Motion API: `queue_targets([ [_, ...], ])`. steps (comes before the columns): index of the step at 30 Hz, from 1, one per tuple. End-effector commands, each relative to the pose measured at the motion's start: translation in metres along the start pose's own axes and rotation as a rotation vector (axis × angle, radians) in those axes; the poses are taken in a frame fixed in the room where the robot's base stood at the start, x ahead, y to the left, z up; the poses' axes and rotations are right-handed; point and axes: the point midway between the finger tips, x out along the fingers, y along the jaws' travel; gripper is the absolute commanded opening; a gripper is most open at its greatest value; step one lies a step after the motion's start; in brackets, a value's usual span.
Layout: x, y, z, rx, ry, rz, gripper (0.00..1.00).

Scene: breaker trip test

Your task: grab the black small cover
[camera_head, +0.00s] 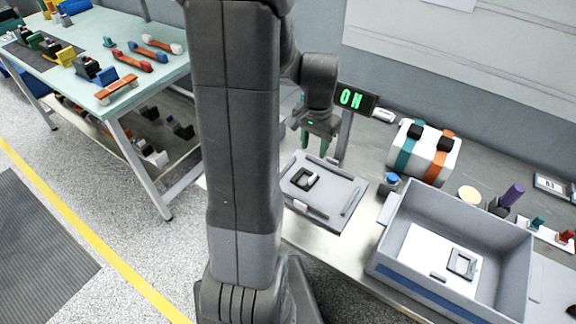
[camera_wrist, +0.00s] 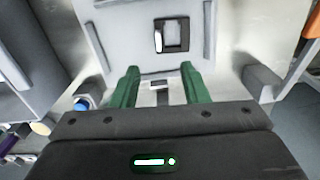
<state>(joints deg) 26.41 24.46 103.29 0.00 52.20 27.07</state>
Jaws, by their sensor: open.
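A small black square piece (camera_head: 305,179), which looks like the small cover, sits on a light grey panel (camera_head: 330,205) on the bench. In the wrist view it shows as a dark square frame (camera_wrist: 184,34) with a white strip at its left side, on the grey panel (camera_wrist: 115,30). My gripper (camera_head: 318,140) hangs over the bench behind the panel. In the wrist view its two green fingers (camera_wrist: 160,78) are apart, with the black piece beyond their tips. A small grey and dark block (camera_wrist: 160,85) shows between the fingers; I cannot tell whether it is touched.
A grey open box (camera_head: 455,215) holding a white plate stands right of the panel. An "ON" display (camera_head: 352,98) is close beside my gripper. A table with several coloured parts (camera_head: 150,75) is at left.

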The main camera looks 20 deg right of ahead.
Motion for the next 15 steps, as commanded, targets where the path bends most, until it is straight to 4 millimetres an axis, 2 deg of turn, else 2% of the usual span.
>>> queue_targets([
  [5, 0.018, 0.001, 0.001, 0.001, -0.005, 0.003, 0.41],
  [12, 0.062, 0.001, 0.001, 0.0, -0.006, 0.003, 0.41],
  [15, 0.075, 0.001, 0.0, 0.0, -0.004, 0.002, 0.41],
])
